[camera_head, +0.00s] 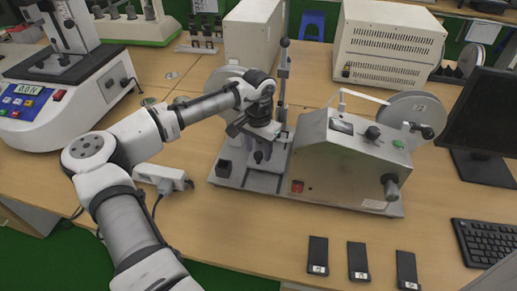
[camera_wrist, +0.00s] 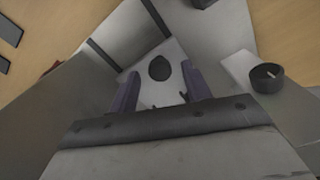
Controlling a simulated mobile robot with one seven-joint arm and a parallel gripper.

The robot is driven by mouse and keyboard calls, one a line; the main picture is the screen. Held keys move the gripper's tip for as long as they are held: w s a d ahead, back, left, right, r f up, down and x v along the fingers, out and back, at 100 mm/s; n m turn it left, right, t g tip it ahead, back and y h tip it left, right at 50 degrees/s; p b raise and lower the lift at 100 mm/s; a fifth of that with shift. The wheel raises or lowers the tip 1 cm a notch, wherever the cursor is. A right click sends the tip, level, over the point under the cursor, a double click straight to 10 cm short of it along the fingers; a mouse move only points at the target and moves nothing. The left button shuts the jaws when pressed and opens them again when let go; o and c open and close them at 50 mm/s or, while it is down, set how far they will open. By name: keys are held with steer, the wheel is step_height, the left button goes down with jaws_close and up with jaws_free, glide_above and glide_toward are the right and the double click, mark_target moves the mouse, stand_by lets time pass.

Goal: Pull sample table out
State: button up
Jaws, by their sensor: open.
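The tester is a grey-white housing (camera_head: 345,165) on a flat metal base, with a vertical post at its left. What looks like the sample table is a pale plate (camera_wrist: 160,92) in the wrist view, low in front of the post. A dark rounded knob (camera_wrist: 159,69) stands on it. My gripper (camera_head: 258,150) points down over this area and hides much of the plate in the head view. Its two dark fingers (camera_wrist: 160,76) are open, one on each side of the knob in the wrist view. Contact with the knob cannot be told.
A power strip (camera_head: 161,178) lies left of the tester. Several black flat blocks (camera_head: 358,260) lie at the table's front edge. A monitor (camera_head: 489,115) and keyboard (camera_head: 487,243) stand at the right. Bare wood lies in front of the tester.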

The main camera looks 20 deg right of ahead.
steer(key=shift+f, duration=0.7)
jaws_close()
